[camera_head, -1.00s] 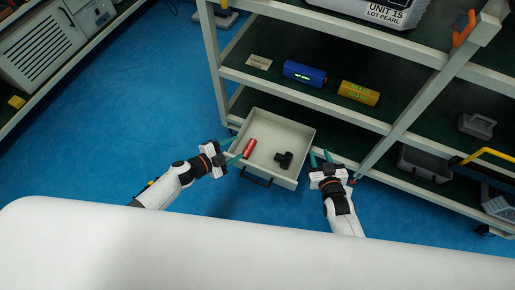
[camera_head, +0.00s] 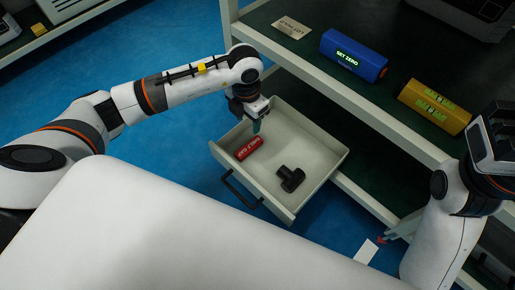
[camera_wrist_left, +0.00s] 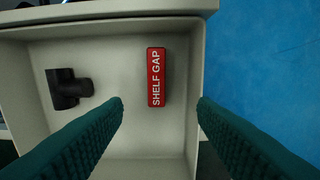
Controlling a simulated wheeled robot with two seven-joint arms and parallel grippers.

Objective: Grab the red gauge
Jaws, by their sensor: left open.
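The red gauge (camera_head: 248,148), a small red block, lies in the open drawer (camera_head: 325,175) near its left side. In the left wrist view the red gauge (camera_wrist_left: 156,77) reads "SHELF GAP" and lies ahead of and between the two green fingers. My left gripper (camera_head: 257,126) points down over the drawer, just above and beside the gauge; its fingers are apart and empty in the left wrist view (camera_wrist_left: 160,105).
A black tee-shaped fitting (camera_head: 291,179) lies in the drawer right of the gauge. The drawer's walls and black handle (camera_head: 240,191) surround the space. Blue floor is free at left.

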